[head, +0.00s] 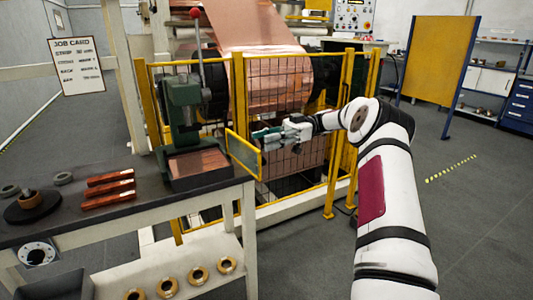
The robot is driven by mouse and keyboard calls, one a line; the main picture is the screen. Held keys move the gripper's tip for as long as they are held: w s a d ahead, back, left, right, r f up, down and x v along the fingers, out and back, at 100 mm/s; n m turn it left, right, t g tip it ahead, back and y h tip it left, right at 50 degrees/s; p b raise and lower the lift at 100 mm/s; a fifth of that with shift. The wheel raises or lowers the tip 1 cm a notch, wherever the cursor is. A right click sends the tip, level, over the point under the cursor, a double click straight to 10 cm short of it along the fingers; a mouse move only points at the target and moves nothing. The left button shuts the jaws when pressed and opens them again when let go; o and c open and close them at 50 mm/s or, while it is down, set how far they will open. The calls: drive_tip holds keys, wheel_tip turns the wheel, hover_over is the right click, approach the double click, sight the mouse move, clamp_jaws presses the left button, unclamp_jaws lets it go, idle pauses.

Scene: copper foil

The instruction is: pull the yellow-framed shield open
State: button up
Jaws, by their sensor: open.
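The yellow-framed shield (243,153) is a small, clear-looking panel in a yellow frame, beside the green press at the right end of the bench. It stands angled out towards the yellow fence. My gripper (257,134) is at the shield's upper right edge, its fingers pointing left. The fingers overlap the frame in the picture; I cannot tell whether they touch it. The gripper is open. My white arm reaches in from the lower right.
The green press (183,115) has a red-knobbed lever. Copper bars (109,187) lie on the dark bench (75,215). A yellow mesh fence (345,130) stands close behind my gripper, before a copper roll (275,75). The floor at right is clear.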

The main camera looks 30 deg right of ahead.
drive_tip(key=shift+r, duration=1.45)
